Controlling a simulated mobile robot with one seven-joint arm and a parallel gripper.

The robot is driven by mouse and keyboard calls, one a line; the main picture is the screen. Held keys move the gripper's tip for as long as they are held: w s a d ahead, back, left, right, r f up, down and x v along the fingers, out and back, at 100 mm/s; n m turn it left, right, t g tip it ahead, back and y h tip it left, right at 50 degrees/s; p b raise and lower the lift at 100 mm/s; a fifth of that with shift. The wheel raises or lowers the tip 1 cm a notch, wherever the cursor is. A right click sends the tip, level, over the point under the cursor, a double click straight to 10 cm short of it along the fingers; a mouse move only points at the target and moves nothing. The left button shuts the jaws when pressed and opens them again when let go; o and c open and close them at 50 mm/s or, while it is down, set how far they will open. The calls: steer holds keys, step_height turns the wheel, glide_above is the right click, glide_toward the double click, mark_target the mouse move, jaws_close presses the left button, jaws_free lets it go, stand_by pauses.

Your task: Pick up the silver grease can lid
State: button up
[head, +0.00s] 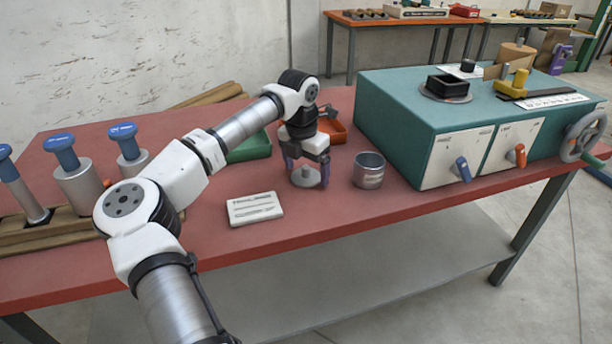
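The silver lid (306,178) is a round metal disc with a small knob on top. It appears to lie flat on the red bench, left of the open silver can (369,170). My gripper (307,180) points down over the lid. Its two purple-blue fingers are spread apart, one at the left edge and one at the right edge of the lid. The knob stands free between them. I cannot tell whether the fingers touch the rim.
A white label block (255,208) lies front left of the lid. A green tray (250,148) and an orange tray (333,132) are behind. The teal machine (400,130) stands right. Blue-handled tools (76,180) stand at left. The red bench (330,222) is clear in front.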

steer(key=c, duration=0.9)
steer(key=shift+r, duration=0.15)
